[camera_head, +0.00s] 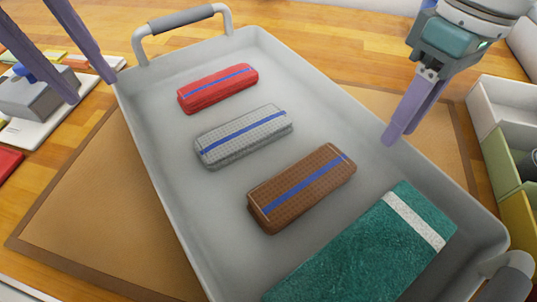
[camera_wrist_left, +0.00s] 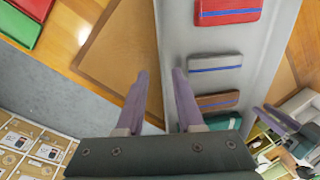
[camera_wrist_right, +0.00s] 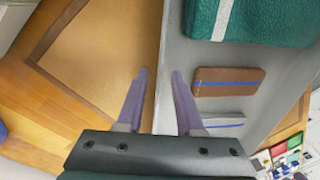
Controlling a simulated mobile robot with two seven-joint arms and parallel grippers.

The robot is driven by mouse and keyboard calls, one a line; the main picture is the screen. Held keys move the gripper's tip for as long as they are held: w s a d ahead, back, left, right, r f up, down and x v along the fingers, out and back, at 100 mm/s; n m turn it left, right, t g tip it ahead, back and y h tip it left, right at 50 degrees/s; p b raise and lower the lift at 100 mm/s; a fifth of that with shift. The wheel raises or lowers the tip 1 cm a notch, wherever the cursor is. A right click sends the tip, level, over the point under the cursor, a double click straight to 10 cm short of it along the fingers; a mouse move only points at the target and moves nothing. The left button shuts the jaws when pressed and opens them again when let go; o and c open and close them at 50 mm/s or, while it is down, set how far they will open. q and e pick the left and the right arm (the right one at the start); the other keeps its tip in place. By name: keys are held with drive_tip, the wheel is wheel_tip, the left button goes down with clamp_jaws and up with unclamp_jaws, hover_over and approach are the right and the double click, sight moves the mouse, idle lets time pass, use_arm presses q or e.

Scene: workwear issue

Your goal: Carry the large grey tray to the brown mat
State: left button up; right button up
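The large grey tray (camera_head: 290,75) lies aslant over the brown mat (camera_head: 110,215), whose tan surface shows on both sides of it. The tray appears to rest on the mat. It holds a red case (camera_head: 218,88), a grey case (camera_head: 243,136), a brown case (camera_head: 302,188) and a green folded towel (camera_head: 350,258). My left gripper (camera_head: 92,86) is at the tray's left long side, fingers apart, with the rim between them in the left wrist view (camera_wrist_left: 159,75). My right gripper (camera_head: 405,125) is at the right long side, also open around the rim in the right wrist view (camera_wrist_right: 160,75).
The tray has a raised handle at its far end (camera_head: 182,18) and another at the near right (camera_head: 510,280). A grey device (camera_head: 40,95) on a white board and a red item (camera_head: 8,163) lie left. Coloured bins (camera_head: 510,130) stand close on the right.

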wheel_tip(320, 180, up, 9)
drive_tip(key=shift+w+d+r, duration=0.15)
drive_tip(key=shift+w+d, duration=0.2)
drive_tip(key=shift+d, duration=0.1)
drive_tip(key=shift+s, duration=0.1)
